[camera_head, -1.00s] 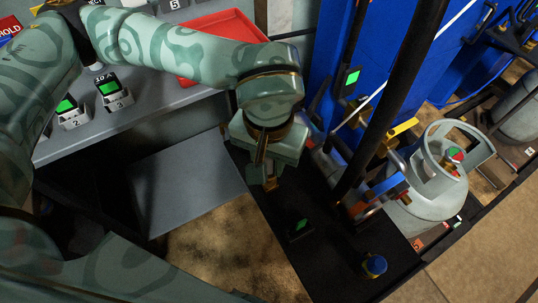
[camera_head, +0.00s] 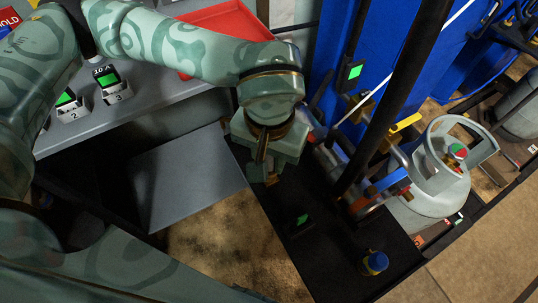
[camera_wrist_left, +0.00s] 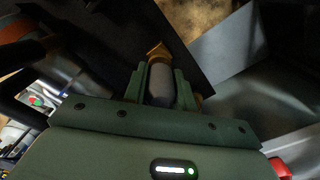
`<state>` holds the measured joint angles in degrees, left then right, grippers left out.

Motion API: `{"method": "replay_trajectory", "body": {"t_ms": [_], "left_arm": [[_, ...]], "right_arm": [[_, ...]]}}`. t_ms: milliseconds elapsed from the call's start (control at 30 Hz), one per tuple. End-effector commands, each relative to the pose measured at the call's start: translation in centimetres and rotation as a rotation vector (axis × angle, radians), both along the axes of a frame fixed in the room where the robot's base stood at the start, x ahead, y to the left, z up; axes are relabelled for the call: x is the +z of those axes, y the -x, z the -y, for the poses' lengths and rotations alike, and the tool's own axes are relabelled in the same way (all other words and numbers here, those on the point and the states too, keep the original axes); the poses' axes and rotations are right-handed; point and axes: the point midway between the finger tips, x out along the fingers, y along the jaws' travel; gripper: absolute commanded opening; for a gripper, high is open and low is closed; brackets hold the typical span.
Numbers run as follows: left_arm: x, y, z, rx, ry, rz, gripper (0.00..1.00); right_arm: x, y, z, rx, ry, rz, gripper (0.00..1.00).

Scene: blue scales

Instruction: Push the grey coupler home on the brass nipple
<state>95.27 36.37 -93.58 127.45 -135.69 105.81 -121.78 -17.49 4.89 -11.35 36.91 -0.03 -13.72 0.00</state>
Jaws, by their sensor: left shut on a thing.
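My left gripper (camera_head: 268,163) points down over the dark bench strip in the head view. In the left wrist view, its two fingers (camera_wrist_left: 160,88) are shut on the grey coupler (camera_wrist_left: 160,84), a rounded grey cylinder. A brass-coloured piece (camera_wrist_left: 158,52), which looks like the brass nipple, shows right at the coupler's far end. I cannot tell how far the coupler sits on it. In the head view the gripper hides the coupler; a small brass-coloured bit (camera_head: 271,179) shows at the fingertips. My right gripper is not in view.
A small dark device with a green screen (camera_head: 301,220) and a blue-capped jar (camera_head: 375,262) stand on the dark strip. A black post (camera_head: 388,105) rises to the right of my gripper, with a grey gas cylinder (camera_head: 425,205) beyond. A red tray (camera_head: 228,30) lies behind my arm.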

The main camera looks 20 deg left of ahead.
Motion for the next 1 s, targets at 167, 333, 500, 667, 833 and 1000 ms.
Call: {"method": "replay_trajectory", "body": {"t_ms": [167, 333, 500, 667, 833, 1000], "left_arm": [[1.1, 0.0, 0.0, 0.000, 0.000, 0.004, 0.03], [1.8, 0.0, 0.0, 0.000, 0.000, 0.002, 0.03], [1.8, 0.0, 0.0, 0.000, 0.000, 0.000, 0.03], [1.8, 0.0, 0.0, 0.000, 0.000, 0.000, 0.03], [1.8, 0.0, 0.0, 0.000, 0.000, 0.001, 0.03], [1.8, 0.0, 0.0, -0.001, 0.000, 0.001, 0.03]], "right_arm": [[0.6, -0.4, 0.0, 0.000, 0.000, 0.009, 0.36], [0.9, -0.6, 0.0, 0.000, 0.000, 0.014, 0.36], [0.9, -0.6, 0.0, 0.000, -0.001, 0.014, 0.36], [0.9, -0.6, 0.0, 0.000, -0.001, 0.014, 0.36], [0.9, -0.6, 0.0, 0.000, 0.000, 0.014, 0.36], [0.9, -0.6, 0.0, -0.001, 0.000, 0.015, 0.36]]}}
